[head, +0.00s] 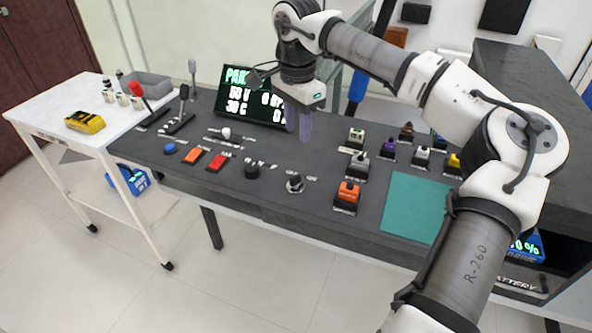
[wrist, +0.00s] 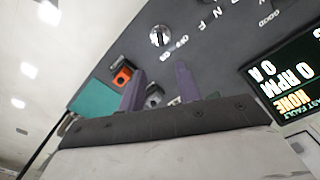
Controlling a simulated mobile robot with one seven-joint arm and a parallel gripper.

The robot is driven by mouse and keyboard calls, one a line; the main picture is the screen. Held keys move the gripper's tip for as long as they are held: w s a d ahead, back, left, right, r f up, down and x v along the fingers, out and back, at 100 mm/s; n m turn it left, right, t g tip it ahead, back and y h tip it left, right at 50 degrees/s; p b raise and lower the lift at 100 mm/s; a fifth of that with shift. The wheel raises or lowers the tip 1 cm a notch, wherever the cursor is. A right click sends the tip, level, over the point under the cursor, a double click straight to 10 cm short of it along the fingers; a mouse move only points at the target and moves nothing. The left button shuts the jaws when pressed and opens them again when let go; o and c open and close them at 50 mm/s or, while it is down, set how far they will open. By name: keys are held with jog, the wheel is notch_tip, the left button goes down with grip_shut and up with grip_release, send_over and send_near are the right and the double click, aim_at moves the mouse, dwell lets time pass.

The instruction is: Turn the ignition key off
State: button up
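The ignition key is a silver round switch (head: 295,184) near the front edge of the dark console (head: 275,140), with small labels behind it. In the wrist view the silver switch (wrist: 159,36) is at the top, with OFF and ON lettering beside it. Its exact turn position is too small to tell. My gripper (head: 298,125) hangs above the console, behind the switch and clear of it, pointing down. In the wrist view my gripper (wrist: 160,84) shows two purple fingers spread apart with nothing held between them.
A black knob (head: 251,171), a red switch (head: 218,162) and an orange switch (head: 194,158) line the front edge. An orange connector (head: 348,192) stands right of the key, by a teal mat (head: 412,208). A display screen (head: 247,97) stands at the back. Levers (head: 182,95) rise at left.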

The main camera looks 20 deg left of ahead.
aim_at(296, 175)
notch_tip(296, 175, down, 13)
jog(key=shift+a+f+p, duration=0.1)
jog(key=shift+a+p, duration=0.05)
jog(key=shift+p, duration=0.7)
grip_shut()
